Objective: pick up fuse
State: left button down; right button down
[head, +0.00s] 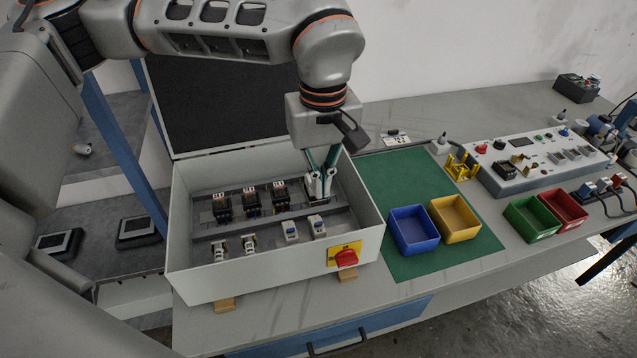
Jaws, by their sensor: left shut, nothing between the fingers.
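A grey open-topped box (275,272) stands on the bench and holds several small devices on rails. The front row has several small white modules: two at the left (220,248) and two with blue marks at the right (290,231). I cannot tell for sure which of these is the fuse. My left gripper (318,192) points down inside the box, at the right of the back row and behind the right white modules. It is shut with nothing held. The exact gap between its tips and the rail is hard to see. My right gripper is not in view.
Several black devices (250,202) stand in the back row, left of my left gripper. The box has a red switch (346,258) on its front. Right of it are a green mat (395,175), a blue bin (410,229), a yellow bin (455,219) and a control panel (540,160).

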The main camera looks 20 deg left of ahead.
aim_at(218, 248)
jog(key=k, duration=1)
